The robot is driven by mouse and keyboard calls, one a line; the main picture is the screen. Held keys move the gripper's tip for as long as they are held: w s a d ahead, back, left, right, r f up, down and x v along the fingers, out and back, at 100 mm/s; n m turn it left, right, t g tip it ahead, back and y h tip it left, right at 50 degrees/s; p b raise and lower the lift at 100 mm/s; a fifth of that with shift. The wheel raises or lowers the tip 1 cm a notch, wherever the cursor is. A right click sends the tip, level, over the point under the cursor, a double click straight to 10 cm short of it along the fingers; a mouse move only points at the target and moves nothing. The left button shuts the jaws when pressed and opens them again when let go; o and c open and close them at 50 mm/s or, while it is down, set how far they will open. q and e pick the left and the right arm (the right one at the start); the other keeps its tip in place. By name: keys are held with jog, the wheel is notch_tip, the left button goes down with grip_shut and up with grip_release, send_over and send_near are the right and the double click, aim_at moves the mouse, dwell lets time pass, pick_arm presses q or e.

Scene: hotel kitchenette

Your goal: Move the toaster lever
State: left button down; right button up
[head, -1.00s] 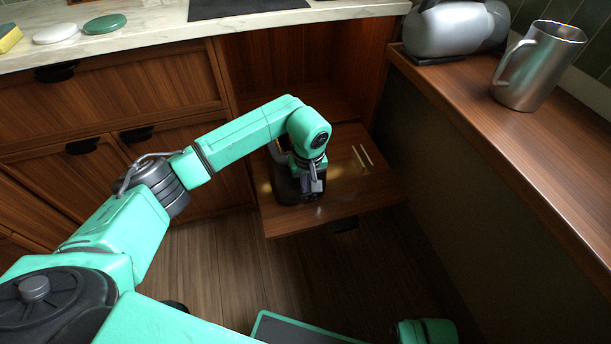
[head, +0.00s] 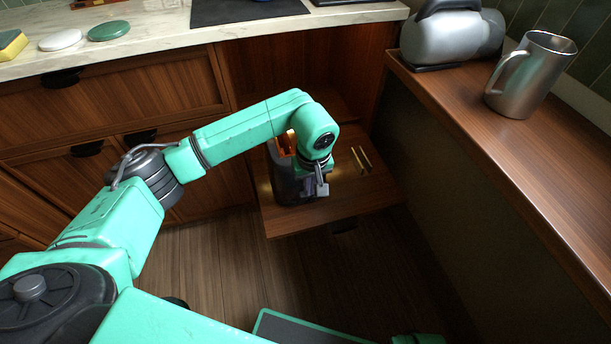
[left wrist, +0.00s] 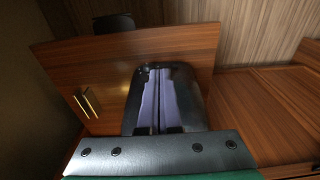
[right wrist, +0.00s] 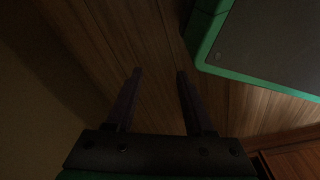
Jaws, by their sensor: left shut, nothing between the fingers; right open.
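The toaster (head: 287,183) is a dark, rounded body standing on the pulled-out wooden shelf, partly behind my left arm. Its top slots (head: 284,143) glow orange. My left gripper (head: 322,188) points down at the toaster's right side and is shut with nothing in it. In the left wrist view its two fingers (left wrist: 159,108) lie together in front of the glossy black toaster (left wrist: 190,80). I cannot make out the lever. My right gripper (right wrist: 158,75) is open and empty above the wooden floor, far from the toaster.
The shelf (head: 345,205) bears two thin brass-coloured bars (head: 361,160) right of the toaster. A wooden counter (head: 500,135) with a steel mug (head: 530,75) and a grey appliance (head: 450,38) rises at the right. A marble counter (head: 170,30) runs along the back.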

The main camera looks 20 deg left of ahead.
pick_arm(q)
notch_tip(320, 180, up, 11)
jog(key=s, duration=0.1)
jog(key=shift+d+p, duration=0.3)
jog(key=shift+p, duration=0.1)
pick_arm(e)
jog(key=shift+s+d+f, duration=0.2)
jog(key=shift+s+f, duration=0.3)
jog(key=shift+s, duration=0.35)
pick_arm(q)
jog(key=shift+f, duration=0.1)
